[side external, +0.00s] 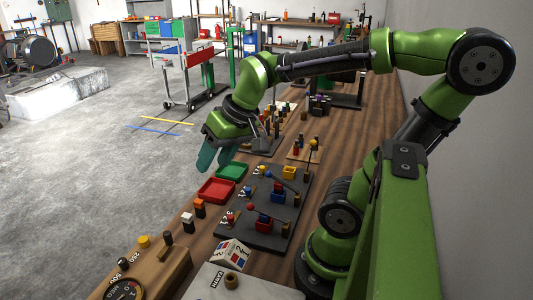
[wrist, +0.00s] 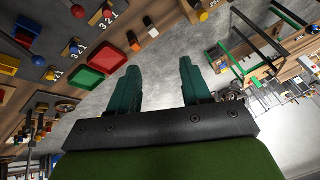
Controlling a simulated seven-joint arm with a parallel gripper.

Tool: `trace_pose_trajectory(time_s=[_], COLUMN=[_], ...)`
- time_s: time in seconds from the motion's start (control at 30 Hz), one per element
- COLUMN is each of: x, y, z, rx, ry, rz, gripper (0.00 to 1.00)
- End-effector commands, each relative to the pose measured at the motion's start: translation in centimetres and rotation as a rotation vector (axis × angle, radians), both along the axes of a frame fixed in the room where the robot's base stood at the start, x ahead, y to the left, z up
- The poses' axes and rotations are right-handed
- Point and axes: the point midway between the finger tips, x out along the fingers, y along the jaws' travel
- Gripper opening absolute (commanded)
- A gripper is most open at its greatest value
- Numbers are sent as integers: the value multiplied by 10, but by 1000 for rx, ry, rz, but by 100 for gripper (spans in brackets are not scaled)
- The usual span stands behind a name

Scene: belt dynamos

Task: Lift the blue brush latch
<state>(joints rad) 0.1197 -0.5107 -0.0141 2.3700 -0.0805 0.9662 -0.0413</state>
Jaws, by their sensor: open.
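The dark dynamo board (side external: 255,240) lies on the wooden bench and carries small red, blue and yellow parts and thin levers with knobs. A blue block (side external: 278,197) sits near its middle, and a blue ball (wrist: 38,60) shows at the left of the wrist view. I cannot tell which blue part is the brush latch. My gripper (side external: 214,157) is open, with its teal fingers pointing down, to the left of and beyond the board, out over the bench's left edge. In the wrist view the space between its fingertips (wrist: 158,80) is empty, with grey floor behind.
A red tray (side external: 216,191) and a green tray (side external: 232,172) sit on the bench between my gripper and the board. Upright pegs (side external: 187,222) stand at the bench's near left edge. A white block (side external: 234,254) lies nearer the camera. More small parts stand farther along the bench.

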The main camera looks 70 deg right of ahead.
Motion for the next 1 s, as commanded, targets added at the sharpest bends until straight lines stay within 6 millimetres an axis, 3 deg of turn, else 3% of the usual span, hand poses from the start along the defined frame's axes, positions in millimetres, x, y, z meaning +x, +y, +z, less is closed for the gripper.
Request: trace_pose_trajectory(time_s=[0.2,0.4,0.5,0.6,0.73,1.0], x=[31,37,35,34,29,19], y=[-80,-160,-186,-194,-191,-187], z=[-8,-13,-7,5,18,2], rx=[-143,-191,-173,-157,-134,-117], ry=[311,637,755,806,820,818], rz=[121,355,485,597,696,751], gripper=[48,48,48,48,48,48])
